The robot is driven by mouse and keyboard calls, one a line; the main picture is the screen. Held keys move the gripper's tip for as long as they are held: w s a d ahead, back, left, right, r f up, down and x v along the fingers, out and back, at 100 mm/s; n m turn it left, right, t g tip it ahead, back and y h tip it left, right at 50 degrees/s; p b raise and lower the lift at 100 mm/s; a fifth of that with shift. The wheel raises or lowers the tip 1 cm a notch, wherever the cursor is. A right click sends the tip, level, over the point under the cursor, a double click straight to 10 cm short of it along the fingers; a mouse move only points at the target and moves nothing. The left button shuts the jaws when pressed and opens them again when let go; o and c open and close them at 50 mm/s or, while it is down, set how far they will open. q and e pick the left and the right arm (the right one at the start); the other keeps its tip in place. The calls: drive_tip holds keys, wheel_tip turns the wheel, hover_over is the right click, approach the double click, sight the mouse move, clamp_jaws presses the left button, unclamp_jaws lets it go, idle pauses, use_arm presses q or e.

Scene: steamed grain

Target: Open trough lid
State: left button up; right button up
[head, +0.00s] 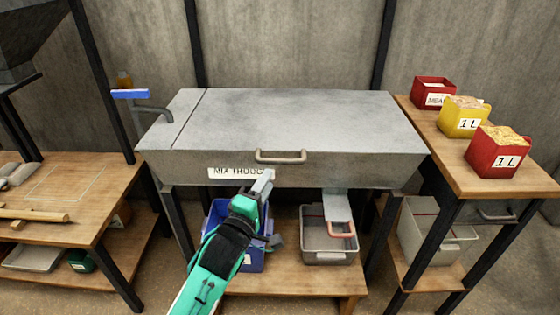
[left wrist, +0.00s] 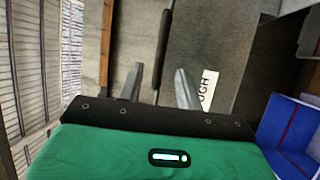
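The mix trough (head: 300,178) is a grey metal box on dark legs with a white label (head: 240,173) on its front. Its lid (head: 300,115) is flat and shut. A pinkish-grey handle (head: 281,156) is at the lid's front edge. My left gripper (head: 265,180) is in front of the trough, just below and left of the handle. In the left wrist view its two fingers (left wrist: 160,84) are apart with nothing between them. A dark bar (left wrist: 163,48), apparently the handle, lies beyond the fingertips there. My right gripper is not seen.
A tap (head: 150,107) stands at the trough's left. Red and yellow grain boxes (head: 463,118) stand on the right table.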

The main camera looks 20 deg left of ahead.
sight(279, 162)
use_arm(q)
drive_tip(key=x, duration=0.8)
drive_tip(key=shift+w, duration=0.3)
drive_tip(key=shift+c, duration=0.5)
clamp_jaws()
